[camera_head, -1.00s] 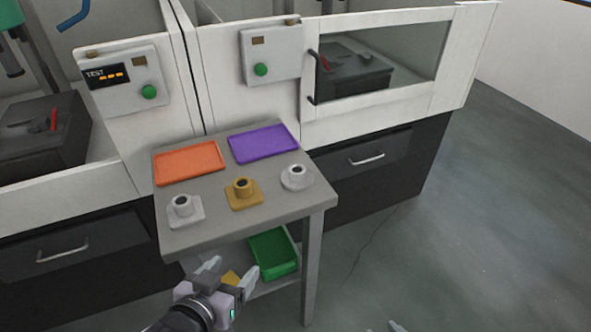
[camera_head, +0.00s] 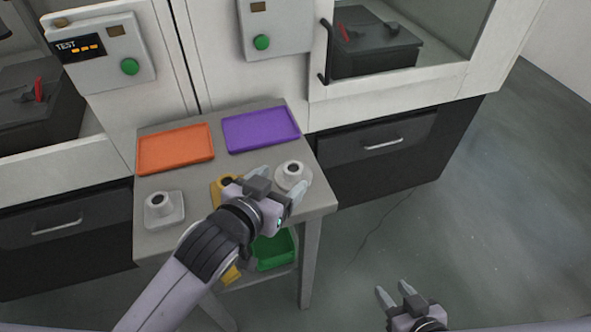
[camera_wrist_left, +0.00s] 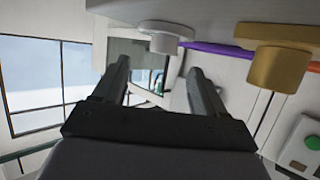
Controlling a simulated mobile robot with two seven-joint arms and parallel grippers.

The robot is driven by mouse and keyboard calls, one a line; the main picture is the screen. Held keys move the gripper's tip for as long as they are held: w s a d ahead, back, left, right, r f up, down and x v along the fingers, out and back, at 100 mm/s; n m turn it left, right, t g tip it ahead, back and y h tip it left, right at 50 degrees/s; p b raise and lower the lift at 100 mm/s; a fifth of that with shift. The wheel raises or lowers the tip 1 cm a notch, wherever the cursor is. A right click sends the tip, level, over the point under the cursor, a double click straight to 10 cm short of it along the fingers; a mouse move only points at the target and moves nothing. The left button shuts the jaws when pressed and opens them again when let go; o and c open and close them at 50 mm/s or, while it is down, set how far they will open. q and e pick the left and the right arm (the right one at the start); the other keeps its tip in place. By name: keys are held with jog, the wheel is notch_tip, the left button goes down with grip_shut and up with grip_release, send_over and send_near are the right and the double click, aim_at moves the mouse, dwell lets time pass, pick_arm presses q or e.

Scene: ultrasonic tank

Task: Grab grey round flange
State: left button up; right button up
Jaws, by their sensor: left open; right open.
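The grey round flange (camera_head: 292,173) stands upright at the right side of the small table, its round base flat on the top. In the left wrist view the flange (camera_wrist_left: 163,41) appears upside down, ahead of and between the finger lines. My left gripper (camera_head: 281,181) is open and empty, its fingertips close to the flange at its front left. I cannot tell whether they touch it. My right gripper (camera_head: 394,291) is open and empty at the lower right, away from the table.
A gold flange (camera_head: 218,185) is partly hidden behind my left gripper; it also shows in the left wrist view (camera_wrist_left: 278,68). A grey square-based flange (camera_head: 165,210) stands at left. Orange (camera_head: 176,149) and purple (camera_head: 262,130) trays lie behind. A green bin (camera_head: 275,252) is below.

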aim_at(296, 165)
pick_arm(q)
jog(key=shift+x, duration=2.9)
jog(key=shift+a, duration=0.2)
jog(key=c, duration=1.3)
